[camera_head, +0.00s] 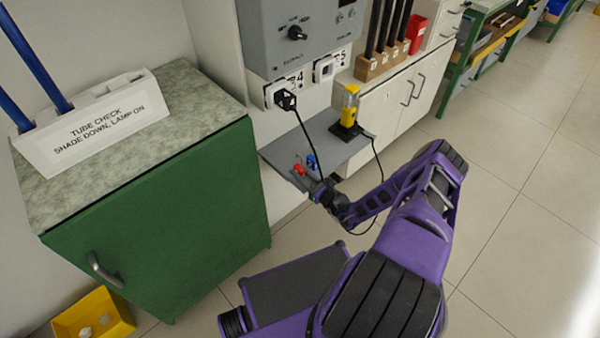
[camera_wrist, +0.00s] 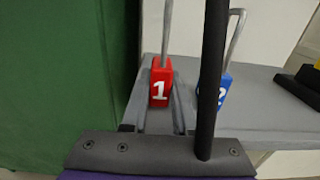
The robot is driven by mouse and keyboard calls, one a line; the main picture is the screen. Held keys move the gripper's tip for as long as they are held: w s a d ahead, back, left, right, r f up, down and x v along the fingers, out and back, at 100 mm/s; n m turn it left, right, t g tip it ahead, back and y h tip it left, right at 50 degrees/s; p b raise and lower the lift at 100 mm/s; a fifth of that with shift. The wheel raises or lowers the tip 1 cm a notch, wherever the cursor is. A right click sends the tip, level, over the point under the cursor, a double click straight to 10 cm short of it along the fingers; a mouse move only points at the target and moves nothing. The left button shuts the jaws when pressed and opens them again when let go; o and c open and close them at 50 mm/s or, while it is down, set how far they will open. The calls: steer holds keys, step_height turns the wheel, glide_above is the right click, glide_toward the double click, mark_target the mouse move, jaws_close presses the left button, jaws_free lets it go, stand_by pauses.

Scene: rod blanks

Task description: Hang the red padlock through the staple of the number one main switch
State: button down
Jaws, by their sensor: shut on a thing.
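The red padlock, marked 1, lies between my gripper's fingers in the wrist view (camera_wrist: 161,86), its shackle pointing up; it is small in the head view (camera_head: 299,170). My gripper (camera_head: 307,179) is shut on it at the grey shelf (camera_head: 342,150). Whether the padlock still touches the shelf is unclear. The blue padlock, marked 2, stands just right of it in the wrist view (camera_wrist: 225,90) and the head view (camera_head: 312,162). A grey panel with a rotary switch (camera_head: 297,33) is on the wall above. I cannot make out its number or a staple.
A yellow device (camera_head: 350,105) stands on the shelf's right side. The green cabinet (camera_head: 165,215) is close on the left. Dark rods (camera_head: 385,30) stand behind.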

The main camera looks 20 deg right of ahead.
steer(key=shift+r+p, duration=0.95)
steer(key=shift+r, duration=0.5)
steer(key=shift+d, duration=0.1)
